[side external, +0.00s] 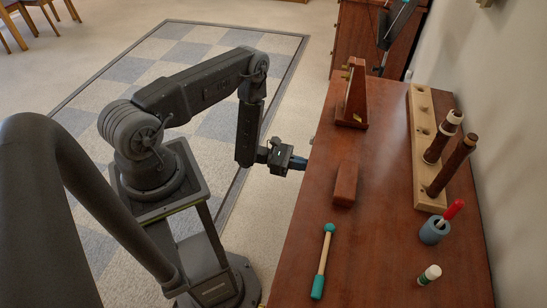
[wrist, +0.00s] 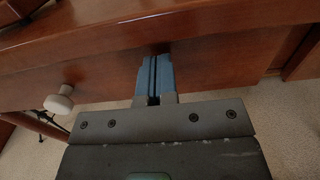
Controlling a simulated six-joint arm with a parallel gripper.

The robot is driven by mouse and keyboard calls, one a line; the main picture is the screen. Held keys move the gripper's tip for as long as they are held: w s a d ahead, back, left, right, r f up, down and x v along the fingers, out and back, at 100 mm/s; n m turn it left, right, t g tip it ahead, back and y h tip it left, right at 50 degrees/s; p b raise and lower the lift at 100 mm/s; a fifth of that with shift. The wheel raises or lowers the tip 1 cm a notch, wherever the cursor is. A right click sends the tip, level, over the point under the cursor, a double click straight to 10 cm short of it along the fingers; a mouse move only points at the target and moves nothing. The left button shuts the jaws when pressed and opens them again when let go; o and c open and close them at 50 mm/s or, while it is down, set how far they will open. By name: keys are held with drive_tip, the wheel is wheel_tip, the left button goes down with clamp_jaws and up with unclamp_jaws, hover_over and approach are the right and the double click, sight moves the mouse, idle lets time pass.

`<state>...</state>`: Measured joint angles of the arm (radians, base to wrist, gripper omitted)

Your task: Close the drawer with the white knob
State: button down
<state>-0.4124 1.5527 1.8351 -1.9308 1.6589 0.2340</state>
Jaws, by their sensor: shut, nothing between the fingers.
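The white knob (wrist: 60,100) shows at the left in the wrist view, on a reddish-brown wooden drawer front (wrist: 100,84). My gripper (wrist: 154,68) is shut and empty, its blue fingers pointing at the wooden front to the right of the knob. The fingertips are at or very close to the wood; I cannot tell whether they touch. In the side view my gripper (side external: 300,163) is at the left edge of the wooden top. The drawer and knob are hidden there, and how far the drawer stands out is unclear.
On the wooden top (side external: 390,215) are a metronome (side external: 353,95), a wooden block (side external: 346,178), a teal-ended mallet (side external: 323,262), a rack (side external: 422,125) with woodwind pieces, a blue cup (side external: 433,231) and a small white-and-green cylinder (side external: 430,274). Checkered carpet (side external: 190,50) lies left.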

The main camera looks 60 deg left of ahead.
drive_tip(key=v, duration=1.2)
drive_tip(key=w+d+r+m+g, duration=0.1)
drive_tip(key=d+r+m+g, duration=0.3)
drive_tip(key=r, duration=0.4)
drive_tip(key=w+d+r+m+g+y, duration=0.1)
drive_tip(key=d+r+m+g, duration=0.1)
drive_tip(key=r+m+g, duration=0.5)
drive_tip(key=w+d+r+m+g, duration=0.1)
drive_tip(key=d+r+m+g, duration=0.2)
drive_tip(key=r, duration=0.7)
drive_tip(key=s+d+r+m+t+y, duration=0.3)
drive_tip(key=s+r+m+y, duration=0.3)
drive_tip(key=s+r, duration=0.1)
drive_tip(key=s+d+r+m+t+y, duration=0.3)
drive_tip(key=s+r+m+y, duration=0.2)
drive_tip(key=r, duration=0.5)
drive_tip(key=shift+s+d+r+m+t+y, duration=0.2)
drive_tip(key=shift+s+m+t+y, duration=0.2)
drive_tip(key=shift+s+m, duration=0.7)
